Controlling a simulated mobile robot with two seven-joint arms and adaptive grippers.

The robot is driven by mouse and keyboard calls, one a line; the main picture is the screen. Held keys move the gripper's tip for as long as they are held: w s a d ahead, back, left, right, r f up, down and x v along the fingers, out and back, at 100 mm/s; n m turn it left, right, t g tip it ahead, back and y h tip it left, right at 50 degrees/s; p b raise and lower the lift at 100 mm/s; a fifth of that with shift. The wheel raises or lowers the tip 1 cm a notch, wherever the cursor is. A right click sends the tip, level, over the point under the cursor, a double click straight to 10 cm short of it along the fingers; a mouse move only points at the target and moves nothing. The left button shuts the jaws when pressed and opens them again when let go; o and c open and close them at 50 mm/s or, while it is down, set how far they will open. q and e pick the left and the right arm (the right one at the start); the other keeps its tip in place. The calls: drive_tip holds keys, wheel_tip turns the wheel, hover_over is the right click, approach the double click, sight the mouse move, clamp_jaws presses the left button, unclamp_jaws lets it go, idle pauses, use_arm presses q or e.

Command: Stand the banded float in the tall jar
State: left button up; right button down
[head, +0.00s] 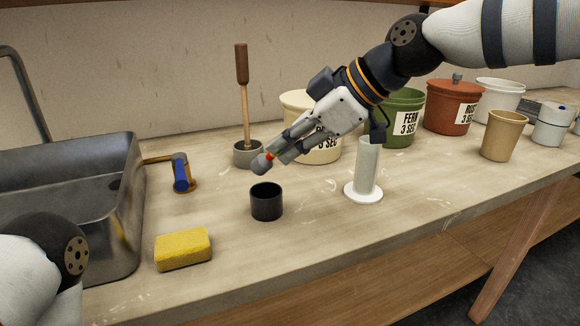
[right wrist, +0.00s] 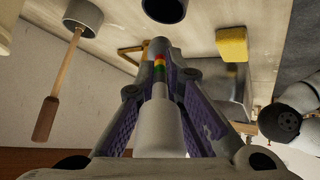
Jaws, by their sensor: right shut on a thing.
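My right gripper (head: 283,148) is shut on the banded float (head: 262,163), whose grey bulb end sticks out past the fingertips, down and to the left. In the right wrist view the float (right wrist: 159,62) shows red, yellow and green bands and a pale, thicker body (right wrist: 159,128) between the fingers. It is tilted and held above the bench, just above the dark cup. The tall jar (head: 367,168), a pale upright cylinder on a round white foot, stands to the right of the float, below my right wrist; its top is partly hidden. My left gripper is out of view.
A black cup (head: 266,203) and a yellow sponge (head: 183,249) are in front. A wooden-handled tool (head: 243,100) stands in a grey pot. Labelled buckets (head: 450,106) and a tan cup (head: 502,137) are behind and right.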

drive_tip(key=shift+w+d+f, duration=0.2)
drive_tip(key=shift+w+f, duration=0.05)
drive_tip(key=shift+f, duration=0.05)
drive_tip(key=f, duration=0.3)
drive_tip(key=shift+w+d+f, duration=0.2)
drive_tip(key=shift+w+f, duration=0.15)
drive_tip(key=shift+f, duration=0.55)
drive_tip(key=c, duration=1.7)
unclamp_jaws()
